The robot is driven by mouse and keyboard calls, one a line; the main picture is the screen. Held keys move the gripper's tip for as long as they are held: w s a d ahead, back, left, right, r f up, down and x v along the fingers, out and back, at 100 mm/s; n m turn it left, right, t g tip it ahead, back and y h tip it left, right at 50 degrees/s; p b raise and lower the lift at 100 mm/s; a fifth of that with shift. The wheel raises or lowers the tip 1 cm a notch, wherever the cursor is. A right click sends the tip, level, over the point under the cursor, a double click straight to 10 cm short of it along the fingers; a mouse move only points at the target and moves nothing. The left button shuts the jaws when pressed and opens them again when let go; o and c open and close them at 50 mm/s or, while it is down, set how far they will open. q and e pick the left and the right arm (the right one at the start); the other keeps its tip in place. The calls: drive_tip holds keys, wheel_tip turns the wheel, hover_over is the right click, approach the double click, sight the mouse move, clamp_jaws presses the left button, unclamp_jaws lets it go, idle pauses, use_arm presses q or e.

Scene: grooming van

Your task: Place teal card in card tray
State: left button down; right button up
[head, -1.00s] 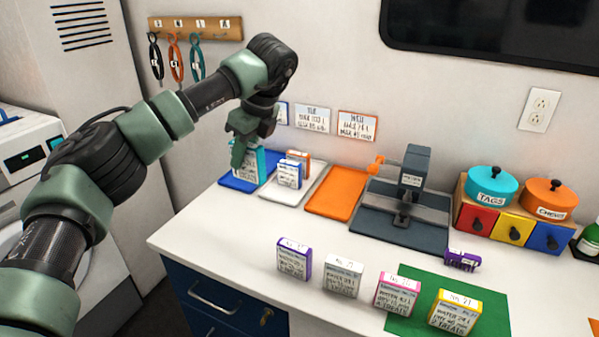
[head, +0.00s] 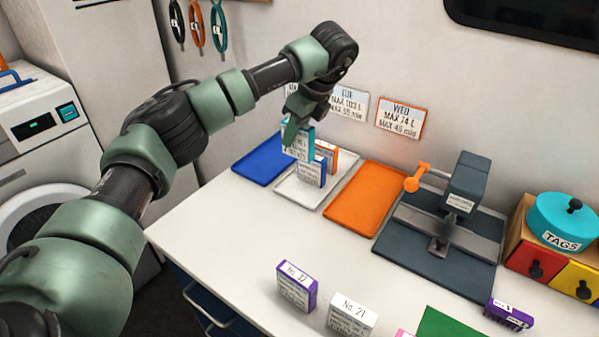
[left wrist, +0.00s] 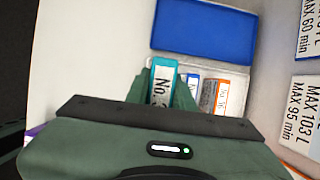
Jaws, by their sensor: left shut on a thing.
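My left gripper (head: 293,138) is shut on the teal card (head: 306,148) and holds it upright at the white tray (head: 294,194). A blue card (head: 311,173) and an orange card (head: 331,153) stand in that tray, close to the right of the teal card. In the left wrist view the teal card (left wrist: 161,82) is between the fingers, with the blue card (left wrist: 192,87) and orange card (left wrist: 221,94) beside it. I cannot tell whether the teal card touches the tray floor. My right gripper is not in view.
An empty blue tray (head: 262,162) lies left of the white tray and an empty orange tray (head: 365,197) right of it. A dark press (head: 466,185) with an orange-knobbed lever stands further right. Purple (head: 296,287) and white (head: 352,315) cards stand at the counter front.

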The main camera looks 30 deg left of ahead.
sight(294, 150)
use_arm(q)
wheel_tip(294, 150, down, 5)
drive_tip(key=shift+w+r+p, duration=0.1)
drive_tip(key=shift+w+p, duration=0.05)
drive_tip(key=shift+p, duration=0.3)
wheel_tip(294, 150, down, 8)
drive_tip(key=shift+r+p, duration=0.2)
drive_tip(key=shift+p, duration=0.55)
drive_tip(key=shift+f, duration=0.3)
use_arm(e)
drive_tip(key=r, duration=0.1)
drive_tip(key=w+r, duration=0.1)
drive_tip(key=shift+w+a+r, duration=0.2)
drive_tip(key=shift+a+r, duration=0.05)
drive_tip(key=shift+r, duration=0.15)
use_arm(q)
drive_tip(key=shift+f, duration=0.1)
drive_tip(key=c, duration=1.2)
unclamp_jaws()
